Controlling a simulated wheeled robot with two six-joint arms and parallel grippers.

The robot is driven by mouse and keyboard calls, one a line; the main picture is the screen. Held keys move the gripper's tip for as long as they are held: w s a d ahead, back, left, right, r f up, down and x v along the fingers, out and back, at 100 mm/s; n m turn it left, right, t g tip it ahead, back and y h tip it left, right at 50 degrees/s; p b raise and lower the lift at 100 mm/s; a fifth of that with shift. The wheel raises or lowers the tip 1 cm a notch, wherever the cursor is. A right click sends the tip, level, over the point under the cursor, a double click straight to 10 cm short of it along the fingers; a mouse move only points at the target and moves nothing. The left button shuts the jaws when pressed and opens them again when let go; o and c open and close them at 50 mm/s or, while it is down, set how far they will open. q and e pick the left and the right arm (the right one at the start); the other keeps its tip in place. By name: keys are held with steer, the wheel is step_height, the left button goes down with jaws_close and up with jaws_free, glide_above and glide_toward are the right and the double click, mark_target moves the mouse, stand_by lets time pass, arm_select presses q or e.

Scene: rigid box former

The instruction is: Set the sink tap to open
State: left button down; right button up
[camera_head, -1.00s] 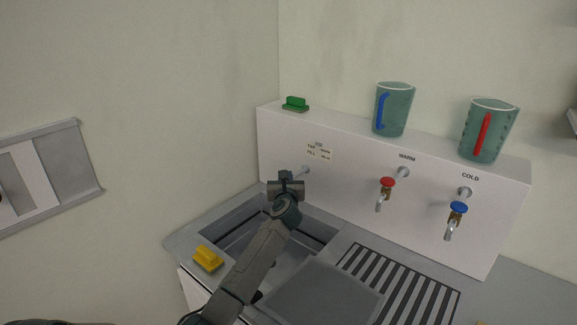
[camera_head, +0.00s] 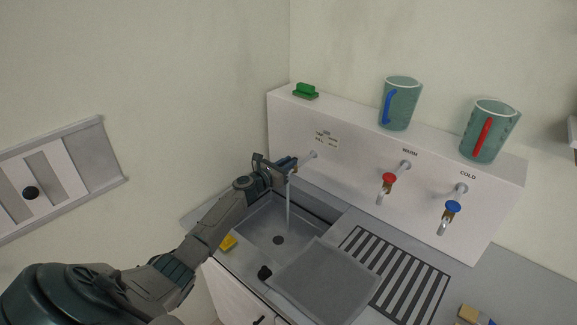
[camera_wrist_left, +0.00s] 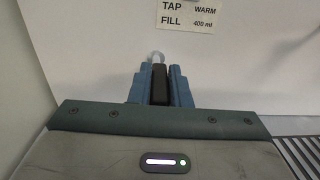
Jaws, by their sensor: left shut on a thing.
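The sink tap (camera_head: 311,156) comes out of the white back panel over the sink, and a stream of water (camera_head: 288,212) falls from it into the basin. My left gripper (camera_head: 284,164) is at the tap, reaching in from the left. In the left wrist view its blue fingers (camera_wrist_left: 158,88) are shut on the dark tap handle (camera_wrist_left: 159,82), with the pale pipe end (camera_wrist_left: 157,57) just behind. The gripper hides much of the tap body in the head view. My right gripper is not in view.
Red warm tap (camera_head: 389,178) and blue cold tap (camera_head: 453,207) are on the panel (camera_head: 340,170) to the right. Two jugs, blue-handled (camera_head: 401,105) and red-handled (camera_head: 489,132), and a green block (camera_head: 305,91) stand on its top.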

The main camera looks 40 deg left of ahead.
arm_select(q)
steer(key=shift+w+a+r+m+h+b, duration=0.1)
steer(key=shift+r+m+h+b, duration=0.2)
steer(key=shift+h, duration=0.4)
steer(key=c, duration=1.4)
jaws_free()
steer(key=shift+a+f, duration=0.1)
steer(key=shift+o, duration=0.2)
steer(key=shift+f, duration=0.15)
steer(key=shift+f, duration=0.1)
steer(key=shift+s+a, duration=0.1)
steer(key=shift+s, duration=0.4)
steer(key=s+a+b, duration=0.2)
steer(key=s+b, duration=0.3)
steer(key=s, duration=0.4)
steer(key=shift+s, duration=0.35)
